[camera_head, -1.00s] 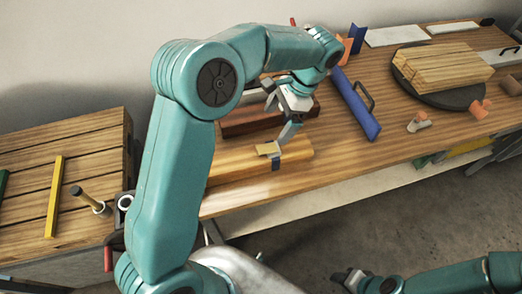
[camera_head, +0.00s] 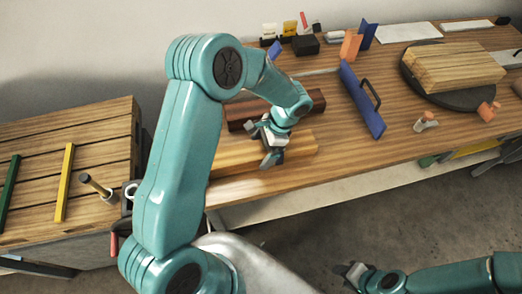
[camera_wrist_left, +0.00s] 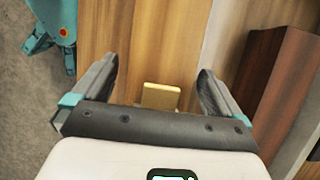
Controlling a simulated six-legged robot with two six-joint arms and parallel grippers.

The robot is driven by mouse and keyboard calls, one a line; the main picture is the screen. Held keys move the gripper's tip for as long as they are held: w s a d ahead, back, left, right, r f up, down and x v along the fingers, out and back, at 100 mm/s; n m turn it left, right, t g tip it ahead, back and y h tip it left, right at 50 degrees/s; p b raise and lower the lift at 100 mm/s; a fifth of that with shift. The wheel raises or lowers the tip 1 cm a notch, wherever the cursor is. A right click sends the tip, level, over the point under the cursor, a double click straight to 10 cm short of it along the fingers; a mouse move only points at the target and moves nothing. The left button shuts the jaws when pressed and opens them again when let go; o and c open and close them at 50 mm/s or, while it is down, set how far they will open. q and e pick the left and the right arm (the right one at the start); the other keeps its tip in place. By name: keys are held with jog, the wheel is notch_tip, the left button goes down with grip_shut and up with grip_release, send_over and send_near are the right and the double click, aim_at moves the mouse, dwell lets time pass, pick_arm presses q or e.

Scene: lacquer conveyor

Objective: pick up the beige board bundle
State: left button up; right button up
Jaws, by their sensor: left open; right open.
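The light beige-tan board bundle (camera_head: 225,158) lies on the workbench, near its front edge. My left gripper (camera_head: 268,156) is over it, open, hiding part of its middle. In the left wrist view the bundle (camera_wrist_left: 150,45) runs away from the camera, and a small pale beige block (camera_wrist_left: 161,96) on it shows between the open fingers of my left gripper (camera_wrist_left: 157,72). I cannot tell the fingers' height above it. My right gripper (camera_head: 352,273) is open, low over the floor, far from the bench.
A dark red-brown beam (camera_head: 313,100) lies just behind the bundle; it also shows in the left wrist view (camera_wrist_left: 275,80). A blue board with a handle (camera_head: 361,100) stands to the right. Another pale wood stack (camera_head: 455,68) sits on a round black plate (camera_head: 425,88).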

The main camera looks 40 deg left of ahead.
pick_arm(q)
jog(key=shift+s+a+f, duration=0.15)
jog(key=shift+f, duration=0.5)
jog(key=shift+s, duration=0.15)
jog(key=shift+r, duration=0.1)
jog(key=c, duration=1.8)
jog(key=shift+w, duration=0.2)
jog(key=shift+c, duration=0.2)
